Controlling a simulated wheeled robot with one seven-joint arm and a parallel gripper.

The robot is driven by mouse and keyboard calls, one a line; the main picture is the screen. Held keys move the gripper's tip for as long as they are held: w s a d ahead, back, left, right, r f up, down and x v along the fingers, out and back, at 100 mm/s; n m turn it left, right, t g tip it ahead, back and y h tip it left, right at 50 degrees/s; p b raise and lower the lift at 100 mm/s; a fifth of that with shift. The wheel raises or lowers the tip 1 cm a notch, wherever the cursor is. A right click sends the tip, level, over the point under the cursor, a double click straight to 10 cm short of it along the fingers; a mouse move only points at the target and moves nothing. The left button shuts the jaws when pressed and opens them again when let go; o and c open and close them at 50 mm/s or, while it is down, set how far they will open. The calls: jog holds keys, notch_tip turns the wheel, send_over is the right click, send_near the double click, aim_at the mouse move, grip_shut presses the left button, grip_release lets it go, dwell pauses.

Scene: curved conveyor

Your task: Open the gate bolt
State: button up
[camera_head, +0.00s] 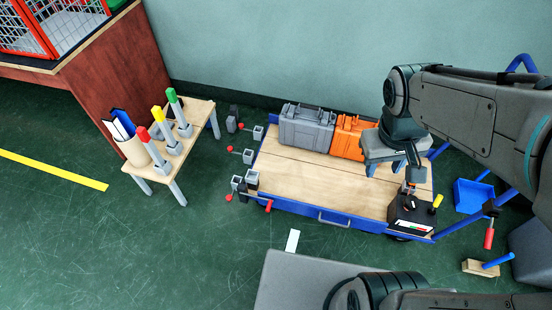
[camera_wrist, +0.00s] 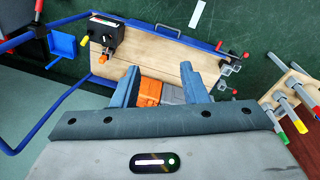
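No gate bolt can be made out with certainty. A red-framed wire-mesh cage (camera_head: 45,28) stands at the top left, partly cut off, with no bolt clear on it. Several red-knobbed grey fittings (camera_head: 248,156) sit by the left end of the cart; they also show at the right in the wrist view (camera_wrist: 226,70). A black box (camera_head: 402,212) with a yellow handle (camera_head: 437,202) is at the cart's front right corner; the box is at the upper left in the wrist view (camera_wrist: 118,38). My gripper (camera_head: 393,172) hangs over the cart's right part. Its fingers (camera_wrist: 160,86) are apart, with nothing between them.
The blue-edged cart has a wooden deck (camera_head: 300,185) bearing a grey case (camera_head: 307,128) and an orange case (camera_head: 347,137). A small wooden table (camera_head: 185,160) with colour-tipped posts stands left. A blue bin (camera_head: 472,196) lies right. Green floor between table and cart is mostly clear.

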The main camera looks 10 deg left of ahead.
jog(key=w+a+f+n+h+b, duration=0.2)
jog(key=f+n+b, duration=0.1)
jog(key=f, duration=0.4)
jog(key=w+a+f+n+g+h+b, duration=0.1)
jog(key=w+a+f+n+h+b, duration=0.1)
jog(key=f+n+b, duration=0.3)
jog(key=w+a+f+n+h+b, duration=0.1)
jog(key=w+a+f+n+h, duration=0.15)
jog(key=f, duration=0.55)
jog(key=n+t+y+b, duration=0.6)
jog(key=n+t+b, duration=1.2)
jog(key=n, duration=1.5)
send_near(268, 207)
jog(key=shift+m, duration=0.35)
jog(key=w+b, duration=0.1)
jog(key=w, duration=0.1)
jog(key=w+b, duration=0.1)
jog(key=w, duration=0.2)
jog(key=w+d+f+b, duration=0.1)
jog(key=w+b, duration=0.1)
jog(key=w, duration=0.1)
jog(key=shift+w, duration=0.25)
jog(key=shift+w+r, duration=0.1)
jog(key=shift+w, duration=0.7)
jog(key=shift+c, duration=0.3)
